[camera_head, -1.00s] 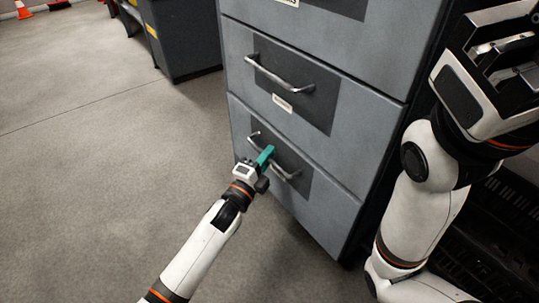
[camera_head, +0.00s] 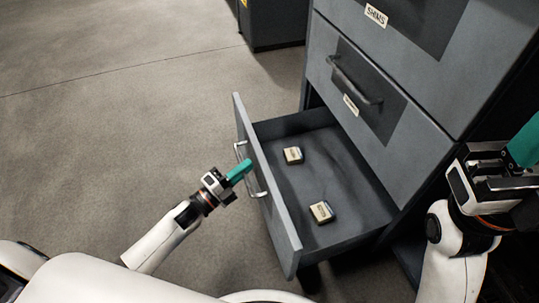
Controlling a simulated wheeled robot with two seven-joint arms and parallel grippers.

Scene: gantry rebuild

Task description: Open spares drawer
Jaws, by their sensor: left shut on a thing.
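The bottom drawer (camera_head: 340,165) of the grey cabinet is pulled well out, and its inside shows from above. Its front panel (camera_head: 262,180) faces left, with a metal handle (camera_head: 258,194) on it. My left gripper (camera_head: 240,172), with teal fingers, is shut on that handle. Two small boxes, a far one (camera_head: 293,155) and a near one (camera_head: 321,212), lie apart on the drawer floor. My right gripper (camera_head: 510,165) is at the right edge, partly cut off, one teal finger showing; its jaw opening cannot be made out.
The grey cabinet (camera_head: 408,150) has a closed middle drawer with a handle (camera_head: 355,82) and an upper drawer labelled "SHIMS" (camera_head: 376,15). A dark cabinet (camera_head: 275,25) stands at the back. The grey floor (camera_head: 110,120) to the left is clear.

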